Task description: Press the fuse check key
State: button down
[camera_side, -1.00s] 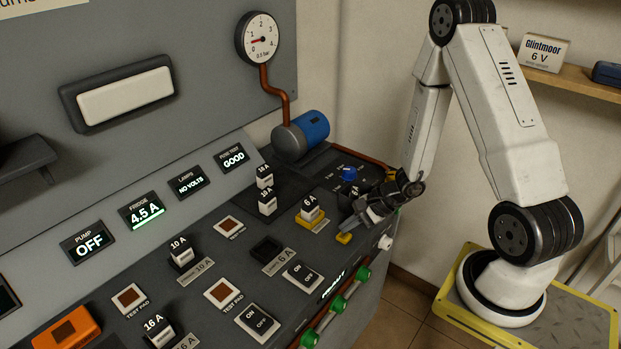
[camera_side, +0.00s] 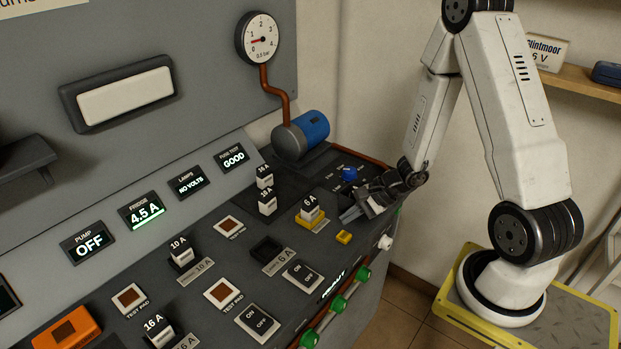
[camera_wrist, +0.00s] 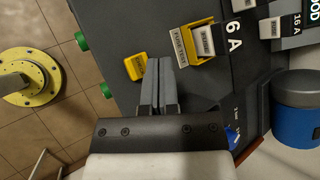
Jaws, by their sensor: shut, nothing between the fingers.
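A small yellow key (camera_side: 343,237), which I take to be the fuse check key, sits on the dark panel near its right edge. It also shows in the wrist view (camera_wrist: 136,67), just left of the fingertips. My gripper (camera_side: 348,214) is shut and empty. Its tips are beside the key, apart from it in the side view; in the wrist view the shut fingers (camera_wrist: 159,63) point just right of it. A 6 A fuse (camera_side: 310,207) stands in the yellow-framed fuse test holder (camera_side: 306,223). The fuse test display (camera_side: 233,157) reads GOOD.
A blue knob (camera_side: 349,174) and a blue pump (camera_side: 310,132) are behind the gripper. An ON/OFF switch (camera_side: 302,275) and an empty 6 A socket (camera_side: 267,250) lie to the left. Green-capped fittings (camera_side: 338,304) and a white knob (camera_side: 385,242) line the front edge.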

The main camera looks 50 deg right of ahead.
aim_at(346, 239)
jog(key=shift+r, duration=1.3)
jog(key=shift+s+a+r+n+g, duration=0.1)
jog(key=shift+s+a+n+g, duration=0.1)
jog(key=shift+a+n, duration=0.15)
jog(key=shift+s+a+r+n+g, duration=0.1)
jog(key=shift+a+n+g, duration=0.15)
jog(key=shift+a, duration=0.15)
jog(key=s+a+r+n+g+h, duration=0.3)
jog(key=a+r+n+h, duration=0.3)
jog(key=n, duration=1.1)
jog(key=shift+s+r, duration=0.5)
